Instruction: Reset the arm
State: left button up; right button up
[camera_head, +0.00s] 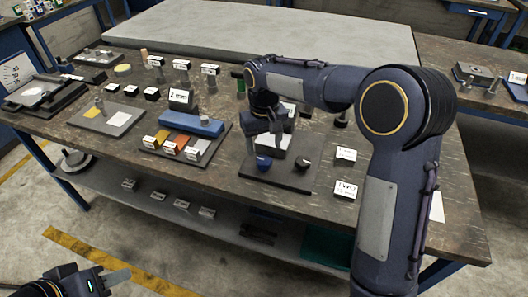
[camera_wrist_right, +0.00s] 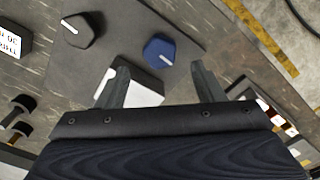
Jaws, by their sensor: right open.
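My right gripper (camera_head: 264,140) is over a dark grey plate (camera_head: 283,180) near the middle of the table. In the right wrist view the gripper (camera_wrist_right: 160,84) is open, its two fingers apart. A white-topped block (camera_wrist_right: 143,88) shows between and beyond the fingers; I cannot tell whether they touch it. The plate carries a blue knob (camera_head: 263,162) and a black knob (camera_head: 302,163), each with a white mark. I cannot make out with certainty which part is the microscope arm. My left gripper (camera_head: 107,281) is low at the bottom left, away from the table.
Left of the plate stands a blue block (camera_head: 191,124) on a tray with coloured tiles. A pale board (camera_head: 112,117) lies further left. Small white signs (camera_head: 346,190) stand on the right. A lower shelf (camera_head: 205,195) runs under the table (camera_head: 410,130).

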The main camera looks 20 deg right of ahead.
notch_tip(320, 180, up, 2)
jog(key=shift+r, duration=0.1)
dwell(0.4)
jog(key=shift+s+d+r, duration=0.15)
jog(key=shift+d+r, duration=0.05)
jog(key=s+d+r+t+y+p, duration=0.1)
jog(key=s+d+r+y, duration=0.1)
jog(key=s+d+r, duration=0.35)
jog(key=s+f+m+t+y+p, duration=0.1)
jog(key=s+t, duration=0.3)
jog(key=s, duration=1.8)
jog(key=shift+s+a+f+m+t+y+p, duration=0.15)
jog(key=shift+s+f+m+t+y+p, duration=0.3)
jog(key=shift+m, duration=0.45)
jog(key=shift+w, duration=0.25)
